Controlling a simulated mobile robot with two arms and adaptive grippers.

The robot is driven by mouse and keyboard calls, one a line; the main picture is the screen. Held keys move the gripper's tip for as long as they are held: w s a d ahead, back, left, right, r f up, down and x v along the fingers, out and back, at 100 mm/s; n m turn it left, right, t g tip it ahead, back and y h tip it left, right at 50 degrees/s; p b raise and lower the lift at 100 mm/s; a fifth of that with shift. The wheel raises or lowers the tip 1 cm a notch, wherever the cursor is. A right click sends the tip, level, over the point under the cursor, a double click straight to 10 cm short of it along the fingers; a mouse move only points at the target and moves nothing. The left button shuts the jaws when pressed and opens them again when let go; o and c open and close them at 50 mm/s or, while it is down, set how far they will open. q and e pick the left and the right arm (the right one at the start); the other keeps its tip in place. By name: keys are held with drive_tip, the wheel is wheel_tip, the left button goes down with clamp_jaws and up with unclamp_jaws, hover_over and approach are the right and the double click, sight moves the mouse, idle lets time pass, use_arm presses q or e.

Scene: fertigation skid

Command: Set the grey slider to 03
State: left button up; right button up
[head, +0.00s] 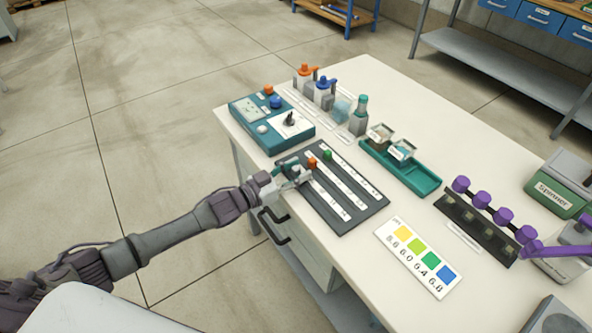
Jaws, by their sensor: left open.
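The dark slider panel (367,204) lies on the white table with three pale scale strips running along it. An orange knob (312,163) and a green knob (327,154) stand at the far ends of two strips. My left gripper (303,176) is open at the panel's left edge, over the far end of the nearest-left strip. The scale marks are too small to read. My right gripper is out of view.
A teal control box (272,124) stands just behind the panel. Bottles (358,117) and a green tray (402,172) are farther back. A colour chart (417,257) lies to the right, before a dark rack with purple knobs (480,201).

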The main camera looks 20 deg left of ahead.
sight(325, 207)
use_arm(q)
clamp_jaws()
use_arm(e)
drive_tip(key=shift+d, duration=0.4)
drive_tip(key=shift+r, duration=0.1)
use_arm(q)
drive_tip(key=s+d+p, duration=0.1)
drive_tip(key=s+d, duration=0.1)
drive_tip(key=d, duration=0.1)
drive_tip(key=s+d+p, duration=0.3)
drive_tip(key=s+d, duration=0.2)
drive_tip(key=shift+d, duration=0.35)
drive_tip(key=shift+s+d+p, duration=0.2)
drive_tip(key=shift+d+p, duration=0.1)
drive_tip(key=shift+d, duration=0.05)
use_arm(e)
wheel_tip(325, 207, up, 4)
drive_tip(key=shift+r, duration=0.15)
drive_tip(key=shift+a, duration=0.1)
use_arm(q)
unclamp_jaws()
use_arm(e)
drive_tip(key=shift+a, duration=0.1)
